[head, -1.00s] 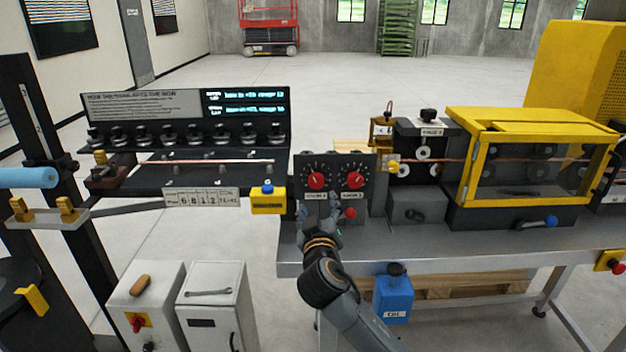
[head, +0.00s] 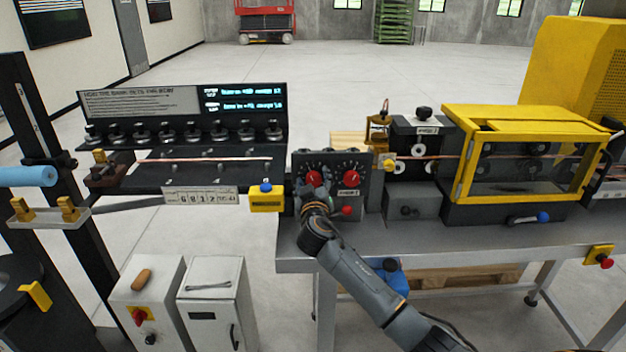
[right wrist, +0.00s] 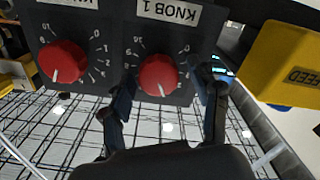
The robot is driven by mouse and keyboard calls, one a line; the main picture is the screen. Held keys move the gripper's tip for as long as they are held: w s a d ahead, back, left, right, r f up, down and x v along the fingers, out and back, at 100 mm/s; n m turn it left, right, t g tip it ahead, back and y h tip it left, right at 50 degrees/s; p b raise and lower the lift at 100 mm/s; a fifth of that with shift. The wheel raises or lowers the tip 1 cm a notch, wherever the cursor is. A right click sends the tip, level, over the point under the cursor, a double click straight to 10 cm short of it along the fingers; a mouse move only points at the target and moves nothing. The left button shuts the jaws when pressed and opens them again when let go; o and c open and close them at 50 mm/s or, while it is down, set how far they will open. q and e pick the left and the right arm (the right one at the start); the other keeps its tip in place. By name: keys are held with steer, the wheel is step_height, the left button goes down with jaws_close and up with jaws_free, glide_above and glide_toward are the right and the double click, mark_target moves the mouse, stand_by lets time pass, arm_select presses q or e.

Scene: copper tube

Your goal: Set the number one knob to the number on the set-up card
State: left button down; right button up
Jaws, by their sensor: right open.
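Knob 1 (right wrist: 158,75) is the left one in the head view (head: 314,177); the "KNOB 1" label (right wrist: 167,12) shows in the right wrist view. Its white pointer line points down in that view. The second knob (head: 351,177) also shows in the wrist view (right wrist: 62,62). My right gripper (head: 315,190) is open, its fingers (right wrist: 165,80) on either side of knob 1; contact is unclear. A white placard with digits (head: 200,196) hangs left; I cannot tell whether it is the set-up card. My left gripper is not in view.
A yellow box (head: 267,203) sits just left of the panel and shows close in the wrist view (right wrist: 285,60). A yellow-framed guard (head: 455,165) stands right. The bench front (head: 450,234) is clear.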

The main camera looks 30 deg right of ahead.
steer(key=c, duration=1.2)
steer(key=shift+f+m+b, duration=0.15)
steer(key=shift+m+b, duration=0.25)
steer(key=shift+b, duration=0.25)
steer(key=m+b, duration=0.4)
steer(key=b, duration=0.2)
steer(key=shift+f+m, duration=0.15)
steer(key=shift+m, duration=0.15)
steer(key=shift+s+d+m+b, duration=0.1)
steer(key=shift+m+b, duration=0.95)
steer(key=shift+m, duration=0.15)
steer(key=shift+r+m+b, duration=0.2)
steer(key=shift+m+b, duration=0.55)
steer(key=shift+m, duration=0.65)
steer(key=shift+d, duration=0.1)
steer(key=o, duration=1.2)
